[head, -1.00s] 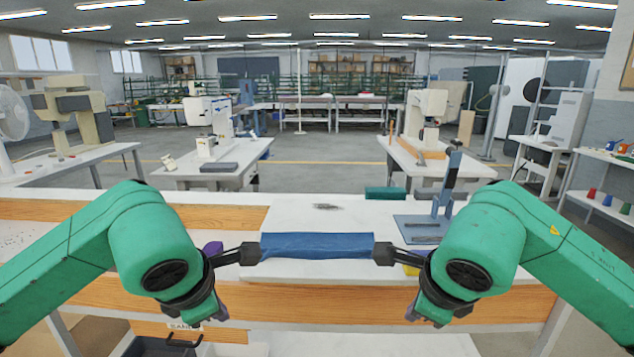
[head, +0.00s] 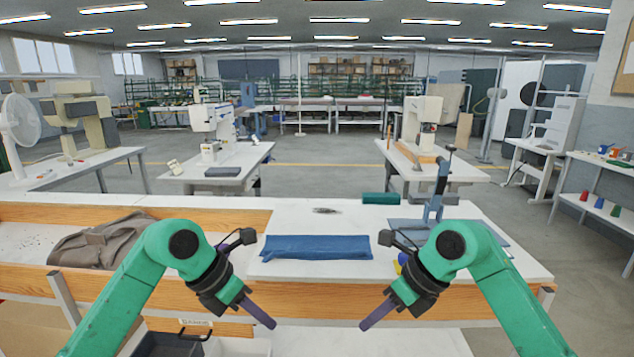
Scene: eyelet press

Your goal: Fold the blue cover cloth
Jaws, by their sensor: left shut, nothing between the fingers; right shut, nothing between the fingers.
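The blue cover cloth (head: 316,246) lies as a narrow, flat strip on the white panel of the bench, with its long side running left to right. Its layers cannot be counted from here. My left gripper (head: 268,321) is shut and empty, its purple fingers pointing down and inward in front of the bench edge, below and left of the cloth. My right gripper (head: 368,323) mirrors it, shut and empty, below and right of the cloth. Neither gripper touches the cloth.
A blue-grey press with an upright lever (head: 438,190) stands right of the cloth. A dark green block (head: 380,198) and a small dark item (head: 326,210) lie behind it. A brown garment (head: 98,240) lies at the left.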

